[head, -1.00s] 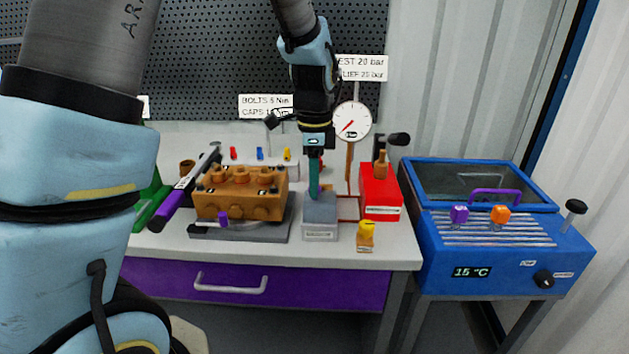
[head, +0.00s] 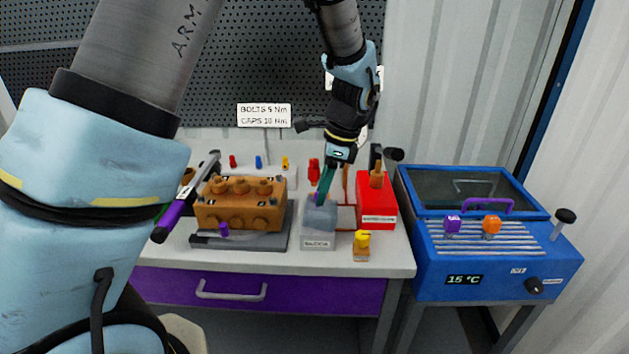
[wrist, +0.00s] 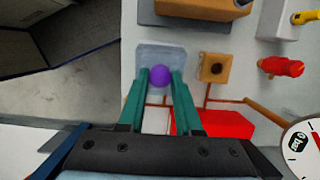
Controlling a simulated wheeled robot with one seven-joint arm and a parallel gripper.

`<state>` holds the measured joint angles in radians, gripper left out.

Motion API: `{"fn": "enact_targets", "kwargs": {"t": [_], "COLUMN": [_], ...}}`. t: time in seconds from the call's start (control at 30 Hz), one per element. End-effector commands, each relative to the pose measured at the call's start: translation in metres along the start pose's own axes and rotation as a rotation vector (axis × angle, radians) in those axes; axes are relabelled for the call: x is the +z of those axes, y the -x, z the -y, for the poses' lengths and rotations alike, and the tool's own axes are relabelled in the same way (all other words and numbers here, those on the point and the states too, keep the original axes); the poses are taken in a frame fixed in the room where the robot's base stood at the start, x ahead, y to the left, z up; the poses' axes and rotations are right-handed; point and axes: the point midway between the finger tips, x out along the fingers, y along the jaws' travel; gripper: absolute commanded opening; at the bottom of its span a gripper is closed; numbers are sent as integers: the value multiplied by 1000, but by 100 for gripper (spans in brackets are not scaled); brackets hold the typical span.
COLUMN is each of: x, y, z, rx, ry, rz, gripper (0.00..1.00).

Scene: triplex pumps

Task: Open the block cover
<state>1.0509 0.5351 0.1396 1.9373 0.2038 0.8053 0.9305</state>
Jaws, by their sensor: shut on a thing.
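The grey box with a label on its front (head: 318,237) stands on the bench, right of the brown pump block. Its pale blue-grey cover (head: 322,214) is on top and also shows in the wrist view (wrist: 150,57). A purple ball knob (wrist: 160,76) sits on the cover. My gripper (wrist: 160,78) has its green fingers on either side of the knob and is shut on it. In the head view my gripper (head: 320,200) comes down tilted onto the cover, and the fingers partly hide the knob. I cannot tell whether the cover is raised.
The brown pump block (head: 240,207) stands close on the left. A red box (head: 376,205) is close on the right, with a yellow-topped fitting (head: 361,246) in front of it. A blue bath (head: 500,255) stands at the far right. A gauge (wrist: 304,143) is near my wrist.

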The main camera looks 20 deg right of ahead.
Motion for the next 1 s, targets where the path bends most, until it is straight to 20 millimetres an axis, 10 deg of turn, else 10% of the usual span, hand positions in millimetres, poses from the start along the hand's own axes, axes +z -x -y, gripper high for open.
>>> {"fn": "enact_targets", "kwargs": {"t": [0.57, 0.6, 1.0], "x": [-16, -16, -16], "y": [8, 8, 8], "z": [0, 0, 0], "rx": [-3, -3, -3], "ry": [2, 2, 2], "rz": [170, 169, 169], "gripper": [0, 35, 63]}}
